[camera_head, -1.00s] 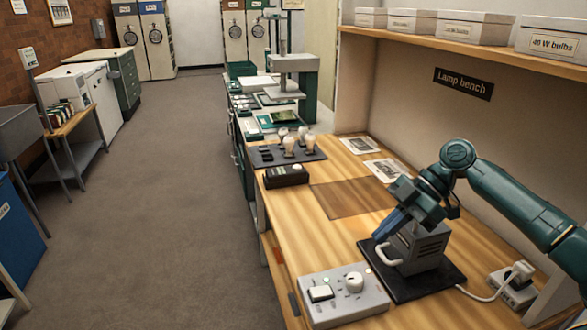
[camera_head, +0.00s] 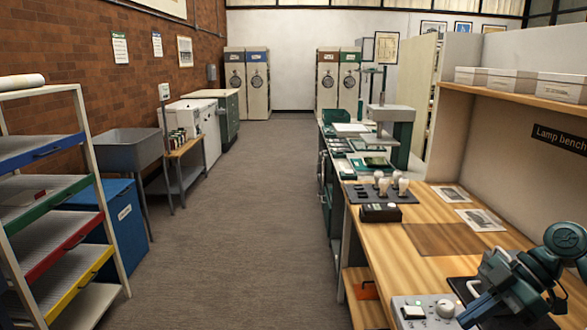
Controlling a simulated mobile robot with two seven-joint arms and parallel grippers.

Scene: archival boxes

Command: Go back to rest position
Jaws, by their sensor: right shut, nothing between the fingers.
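My right gripper (camera_head: 470,312) shows at the lower right of the head view, at the near end of the wooden lamp bench (camera_head: 425,215). Its blue fingers are shut and empty, and they point down and to the left. The fingers appear just right of the knob on the grey control box (camera_head: 418,314); I cannot tell how high above the bench they are. The black base plate (camera_head: 463,285) shows partly behind the gripper. The grey slotted housing on it is hidden or out of frame. My left gripper is not in view.
A black tray with bulbs (camera_head: 368,194) and a small black box (camera_head: 380,213) stand farther along the bench. A shelf with white boxes (camera_head: 513,80) runs above. At left are a rack (camera_head: 97,190) and a blue bin (camera_head: 125,230). The grey aisle floor (camera_head: 240,220) is clear.

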